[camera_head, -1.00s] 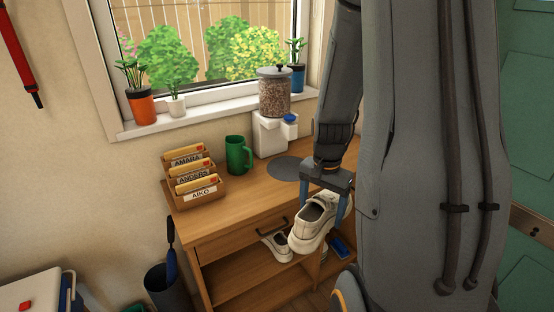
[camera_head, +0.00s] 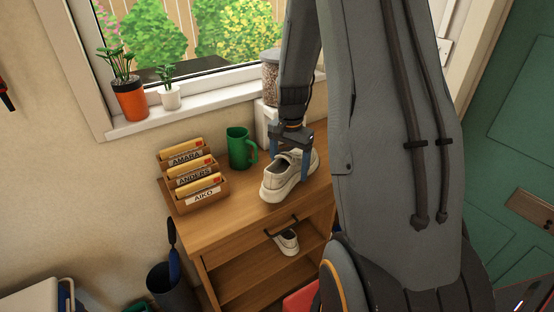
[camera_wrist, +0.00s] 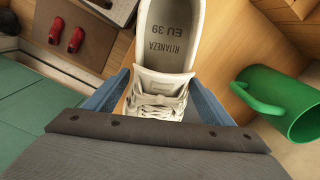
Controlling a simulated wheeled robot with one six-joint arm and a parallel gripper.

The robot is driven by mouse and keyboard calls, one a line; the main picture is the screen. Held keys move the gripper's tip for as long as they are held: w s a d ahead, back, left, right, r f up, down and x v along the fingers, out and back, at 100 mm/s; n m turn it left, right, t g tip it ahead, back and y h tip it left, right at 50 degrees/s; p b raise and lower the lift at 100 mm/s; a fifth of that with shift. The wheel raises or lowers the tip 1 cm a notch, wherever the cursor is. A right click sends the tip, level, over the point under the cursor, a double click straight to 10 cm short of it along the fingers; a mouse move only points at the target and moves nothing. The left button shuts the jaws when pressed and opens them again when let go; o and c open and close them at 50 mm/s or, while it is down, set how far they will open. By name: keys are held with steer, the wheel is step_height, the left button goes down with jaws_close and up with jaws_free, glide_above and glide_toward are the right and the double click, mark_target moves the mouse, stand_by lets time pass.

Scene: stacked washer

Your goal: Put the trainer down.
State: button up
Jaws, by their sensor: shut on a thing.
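A cream trainer (camera_head: 286,176) is over the wooden cabinet top (camera_head: 205,229), right of the letter rack. My gripper (camera_head: 291,152) is shut on it from above, one blue finger on each side. In the wrist view the trainer (camera_wrist: 165,60) shows its laces between the fingers and an insole reading "RITANEZA EU 39". I cannot tell whether its sole touches the top. A second pale trainer (camera_head: 287,241) sits on the shelf below the drawer handle.
A green mug (camera_head: 238,149) stands close behind the trainer, and also shows in the wrist view (camera_wrist: 280,98). A letter rack (camera_head: 193,180) with named slots is to the left. A pellet dispenser (camera_head: 270,75) stands at the back. The front-left cabinet top is bare.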

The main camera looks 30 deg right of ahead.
steer(key=w, duration=0.2)
steer(key=w+p, duration=0.1)
steer(key=w, duration=0.4)
steer(key=shift+w+a, duration=0.25)
steer(key=shift+f+p, duration=1.1)
steer(key=shift+f, duration=0.65)
steer(key=o, duration=1)
steer(key=shift+f, duration=0.15)
steer(key=shift+c, duration=0.2)
steer(key=o, duration=0.4)
